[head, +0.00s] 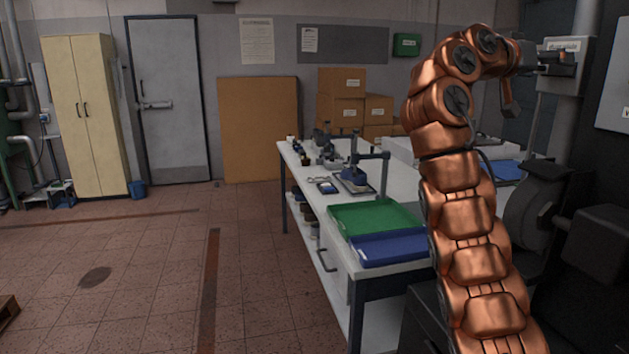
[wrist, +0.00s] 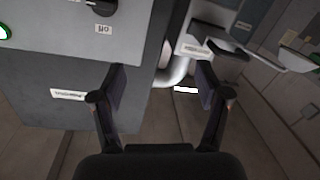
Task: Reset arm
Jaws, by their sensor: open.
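My copper-coloured arm (head: 468,210) rises at the right of the head view and bends over to the right at its top. My gripper (wrist: 160,95) shows in the wrist view with its two dark fingers spread apart and nothing between them. In the head view the arm's end is at the upper right, in front of a grey machine, and the fingers are hard to make out there. In the wrist view, a grey cabinet (wrist: 60,80) with a dark knob fills the left side, beyond the fingers.
A white workbench (head: 400,180) stands left of my arm, with a green tray (head: 375,218) and a blue tray (head: 388,248) at its near end. Cardboard boxes (head: 341,112) are stacked behind it. Dark machinery (head: 590,250) stands close on the right.

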